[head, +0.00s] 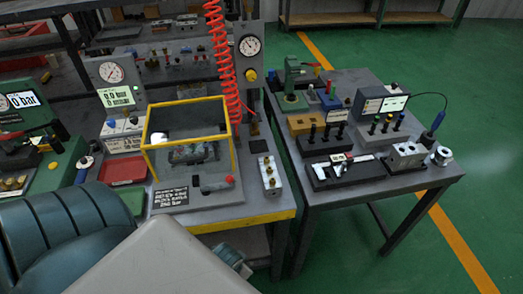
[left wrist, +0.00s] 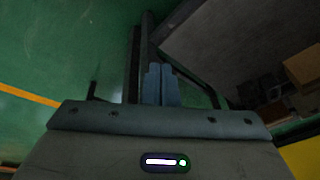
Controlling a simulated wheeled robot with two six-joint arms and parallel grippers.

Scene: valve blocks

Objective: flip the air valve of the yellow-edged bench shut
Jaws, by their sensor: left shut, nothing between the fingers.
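The yellow-edged bench (head: 262,219) stands in the middle of the head view. On its top is a yellow-framed clear guard (head: 188,101) over a small block. A gauge (head: 249,46) with a yellow knob is on the panel behind. My left gripper (left wrist: 161,84) is shut and empty in the left wrist view, with green floor and dark bench framework beyond its fingertips. Its fingers do not show in the head view. My right gripper is not in view.
A red tray (head: 123,171) and a pale valve block (head: 269,175) flank the guard. A coiled red hose (head: 220,55) hangs behind it. A grey table (head: 322,204) with tools stands to the right across a narrow gap. Green floor (head: 480,118) is clear further right.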

